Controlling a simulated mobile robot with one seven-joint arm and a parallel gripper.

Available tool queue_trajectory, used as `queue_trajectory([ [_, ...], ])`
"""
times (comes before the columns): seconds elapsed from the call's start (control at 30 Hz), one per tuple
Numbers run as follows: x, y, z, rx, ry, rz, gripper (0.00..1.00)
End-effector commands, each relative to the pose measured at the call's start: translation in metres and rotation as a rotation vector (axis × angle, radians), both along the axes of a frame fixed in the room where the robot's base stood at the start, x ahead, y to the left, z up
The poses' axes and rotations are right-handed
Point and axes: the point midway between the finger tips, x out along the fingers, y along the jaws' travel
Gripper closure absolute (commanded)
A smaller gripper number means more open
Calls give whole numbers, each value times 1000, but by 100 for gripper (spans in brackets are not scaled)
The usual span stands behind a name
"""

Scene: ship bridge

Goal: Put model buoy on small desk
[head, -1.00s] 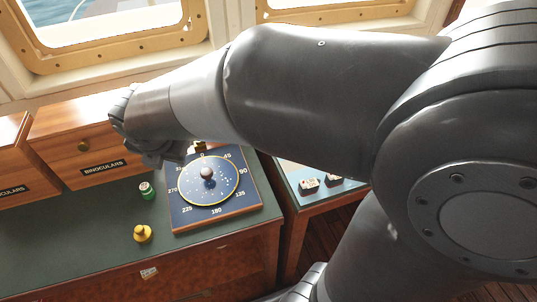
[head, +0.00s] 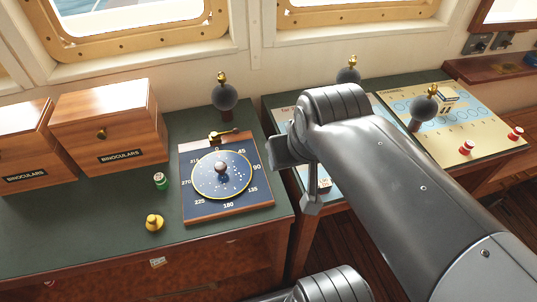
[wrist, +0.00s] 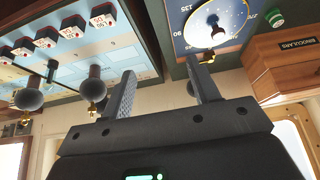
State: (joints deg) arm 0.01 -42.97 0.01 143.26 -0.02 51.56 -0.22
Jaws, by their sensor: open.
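A small green cylinder with a pale top (head: 160,180), which looks like a model buoy, stands on the green-topped left desk (head: 120,222). It also shows in the wrist view (wrist: 275,18) at the upper right. Two similar red pieces with white bands, one nearer (head: 466,147) and one farther (head: 515,133), stand on a chart board at the right. I cannot tell which piece or desk the task means. My gripper (head: 298,180) is open and empty above the middle desk, right of the compass board. Its spread fingers show in the wrist view (wrist: 160,72).
A compass board (head: 250,203) lies on the left desk, with a brass-coloured piece (head: 154,222) near its left side. Two wooden binocular boxes stand behind, one nearer (head: 112,125). Dark ball-topped posts (head: 223,97) rise near the wall. The left desk's front left is clear.

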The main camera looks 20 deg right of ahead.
Motion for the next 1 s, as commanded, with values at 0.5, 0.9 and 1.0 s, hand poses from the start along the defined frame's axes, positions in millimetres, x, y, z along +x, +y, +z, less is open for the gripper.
queue_trajectory([
  [0.5, 7, 5, 0, 2, 6, 8, 44],
  [0.9, 91, 103, -19, -12, 59, 150, 44],
  [1.0, 108, 141, -31, -15, 70, 194, 44],
])
